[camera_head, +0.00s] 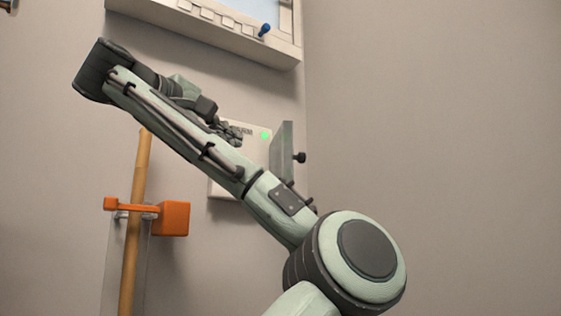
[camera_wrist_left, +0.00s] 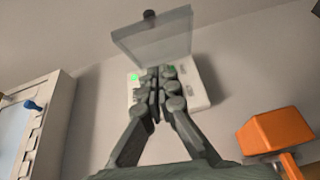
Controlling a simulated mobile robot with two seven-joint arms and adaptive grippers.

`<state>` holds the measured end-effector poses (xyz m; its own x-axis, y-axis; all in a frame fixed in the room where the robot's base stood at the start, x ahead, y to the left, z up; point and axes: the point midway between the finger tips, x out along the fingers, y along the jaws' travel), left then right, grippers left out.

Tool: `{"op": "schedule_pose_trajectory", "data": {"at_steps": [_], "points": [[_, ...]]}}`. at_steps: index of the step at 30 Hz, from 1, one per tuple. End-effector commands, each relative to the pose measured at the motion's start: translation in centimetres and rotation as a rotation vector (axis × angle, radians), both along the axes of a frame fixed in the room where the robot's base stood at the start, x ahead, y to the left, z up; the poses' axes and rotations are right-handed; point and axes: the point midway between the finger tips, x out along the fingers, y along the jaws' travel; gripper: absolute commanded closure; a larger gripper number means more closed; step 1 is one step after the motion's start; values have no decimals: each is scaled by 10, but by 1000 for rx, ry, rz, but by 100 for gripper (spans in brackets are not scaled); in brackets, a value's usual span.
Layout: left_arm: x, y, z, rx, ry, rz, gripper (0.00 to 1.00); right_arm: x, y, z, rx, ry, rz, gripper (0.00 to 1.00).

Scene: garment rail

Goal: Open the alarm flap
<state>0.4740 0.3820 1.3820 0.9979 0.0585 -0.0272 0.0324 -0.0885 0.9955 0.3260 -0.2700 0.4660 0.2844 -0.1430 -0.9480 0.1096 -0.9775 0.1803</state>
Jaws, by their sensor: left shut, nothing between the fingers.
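The alarm box (camera_head: 258,143) is a white wall panel with a green light and dark lettering, partly hidden behind my left arm. Its grey flap (camera_head: 284,150) stands out from the box's right side, swung open, with a black knob (camera_head: 299,157). In the left wrist view the see-through flap (camera_wrist_left: 155,40) stands away from the box (camera_wrist_left: 198,88), its knob (camera_wrist_left: 150,14) at the far edge. My left gripper (camera_head: 232,131) is shut and empty in front of the box face; in the left wrist view its fingers (camera_wrist_left: 158,78) overlap the box. Contact cannot be told. My right gripper is out of view.
An orange bracket (camera_head: 172,218) with a wooden pole (camera_head: 134,215) is on the wall to the left. A pale framed unit (camera_head: 225,30) with a blue knob (camera_head: 264,30) is above. The wall right of the flap is bare.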

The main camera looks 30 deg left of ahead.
Motion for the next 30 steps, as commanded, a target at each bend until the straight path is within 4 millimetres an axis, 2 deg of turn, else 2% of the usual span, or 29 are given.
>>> {"op": "schedule_pose_trajectory", "data": {"at_steps": [4, 8, 11, 22, 24, 30], "points": [[-5, 6, -7, -86, -32, -14, 100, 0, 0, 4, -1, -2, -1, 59], [4, 7, -7, -96, -32, -17, 100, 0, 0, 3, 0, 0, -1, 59], [19, 7, -6, -94, -30, -17, 100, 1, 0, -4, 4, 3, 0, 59], [97, 10, -6, -92, -29, -16, 100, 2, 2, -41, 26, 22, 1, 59], [105, 0, -5, -90, -32, -18, 100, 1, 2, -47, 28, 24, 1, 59], [121, -13, -6, -91, -33, -15, 100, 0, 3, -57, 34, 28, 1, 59]]}}
